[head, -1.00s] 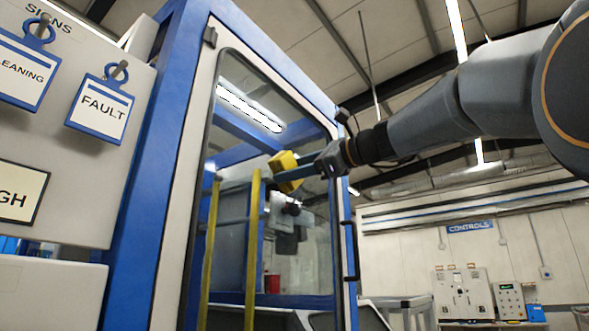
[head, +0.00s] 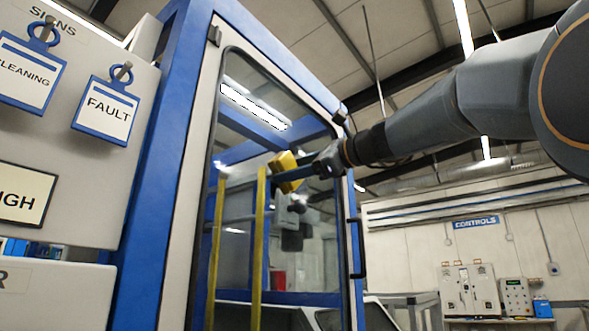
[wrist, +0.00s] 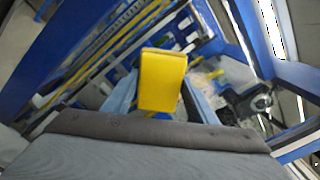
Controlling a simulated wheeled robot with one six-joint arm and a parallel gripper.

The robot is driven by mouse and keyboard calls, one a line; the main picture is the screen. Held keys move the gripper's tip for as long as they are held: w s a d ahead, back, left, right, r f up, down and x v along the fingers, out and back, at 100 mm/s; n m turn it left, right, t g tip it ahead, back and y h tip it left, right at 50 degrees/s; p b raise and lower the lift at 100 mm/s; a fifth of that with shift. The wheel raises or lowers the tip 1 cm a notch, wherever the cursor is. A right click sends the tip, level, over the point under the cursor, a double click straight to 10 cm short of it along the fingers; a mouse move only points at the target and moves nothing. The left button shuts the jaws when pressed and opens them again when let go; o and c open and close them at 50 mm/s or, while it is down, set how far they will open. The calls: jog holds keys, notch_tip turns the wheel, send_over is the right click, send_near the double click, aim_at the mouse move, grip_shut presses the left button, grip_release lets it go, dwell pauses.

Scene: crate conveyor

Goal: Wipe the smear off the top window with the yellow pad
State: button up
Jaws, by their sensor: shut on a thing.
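My gripper (head: 315,167) is shut on the yellow pad (head: 286,172) and holds it up at the top window (head: 240,150), a tall glass pane in a pale frame with blue posts. In the wrist view the yellow pad (wrist: 162,80) stands out in front of my gripper (wrist: 155,113), with the glass and the blue frame beyond it. I cannot tell whether the pad touches the glass. I cannot make out the smear; bright lamp reflections lie on the upper glass.
Yellow vertical bars (head: 259,250) show through the glass. A black handle (head: 355,248) is on the window's right edge. A board with hanging signs, one reading FAULT (head: 105,104), stands at left. Control boxes (head: 470,290) are on the far right wall. The space right of the window is open.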

aim_at(305, 185)
jog(key=shift+w+d+p, duration=0.9)
jog(key=shift+w+d, duration=0.25)
jog(key=shift+w, duration=0.3)
jog(key=shift+w+d+p, duration=0.95)
jog(key=shift+w+d, duration=0.15)
jog(key=shift+w, duration=0.35)
jog(key=shift+w+d+p, duration=0.9)
jog(key=shift+w+d, duration=0.25)
jog(key=shift+w, duration=0.3)
